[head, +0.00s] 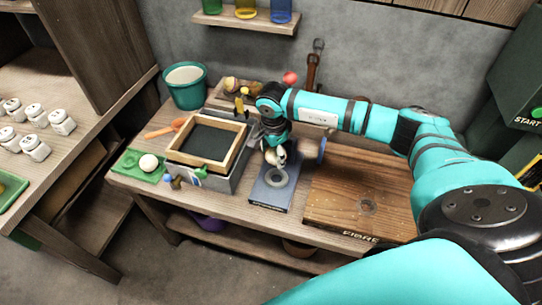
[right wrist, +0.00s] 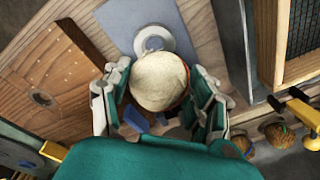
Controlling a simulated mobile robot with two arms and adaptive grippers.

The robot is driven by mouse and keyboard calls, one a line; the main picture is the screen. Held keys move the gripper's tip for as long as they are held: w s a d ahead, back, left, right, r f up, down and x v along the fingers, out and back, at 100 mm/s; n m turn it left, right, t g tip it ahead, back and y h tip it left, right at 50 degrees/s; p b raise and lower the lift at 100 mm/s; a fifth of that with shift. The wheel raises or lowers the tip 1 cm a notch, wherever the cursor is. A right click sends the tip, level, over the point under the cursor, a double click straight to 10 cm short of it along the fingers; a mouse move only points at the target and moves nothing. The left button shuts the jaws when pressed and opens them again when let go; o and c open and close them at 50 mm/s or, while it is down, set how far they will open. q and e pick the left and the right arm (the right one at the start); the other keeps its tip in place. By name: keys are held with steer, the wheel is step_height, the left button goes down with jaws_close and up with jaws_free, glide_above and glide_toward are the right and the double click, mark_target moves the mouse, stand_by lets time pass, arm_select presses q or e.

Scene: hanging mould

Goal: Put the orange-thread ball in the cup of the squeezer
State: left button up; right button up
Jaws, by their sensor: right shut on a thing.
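My right gripper (head: 277,158) is shut on a cream ball (right wrist: 160,80), with a finger on each side of it. A bit of orange shows at the ball's right edge in the right wrist view, likely its thread. A blue-grey board with a pale round ring, which looks like the squeezer and its cup (head: 285,178), lies under the gripper. The ring (right wrist: 155,39) shows just beyond the ball in the right wrist view. The ball appears above the board; the exact gap cannot be told. My left gripper is not in view.
A wood-framed screen box (head: 208,145) stands left of the squeezer. A green tray (head: 127,160) with another pale ball (head: 148,162) is further left. A wooden board (head: 340,200) lies to the right. A teal bucket (head: 186,86) stands at the back left.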

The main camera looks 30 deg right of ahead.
steer(key=shift+f, duration=0.1)
steer(key=shift+s+d+f+b, duration=0.2)
steer(key=shift+s+f+b, duration=0.05)
steer(key=shift+f+b, duration=0.25)
steer(key=shift+f, duration=0.35)
step_height(320, 180, down, 5)
steer(key=b, duration=0.4)
steer(key=shift+w, duration=0.1)
steer(key=shift+f+b, duration=0.7)
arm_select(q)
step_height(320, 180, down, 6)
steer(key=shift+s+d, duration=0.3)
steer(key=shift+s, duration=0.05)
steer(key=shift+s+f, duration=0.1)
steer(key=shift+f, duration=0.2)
arm_select(e)
steer(key=shift+f, duration=0.1)
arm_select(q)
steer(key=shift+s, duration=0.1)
arm_select(e)
steer(key=o, duration=1.3)
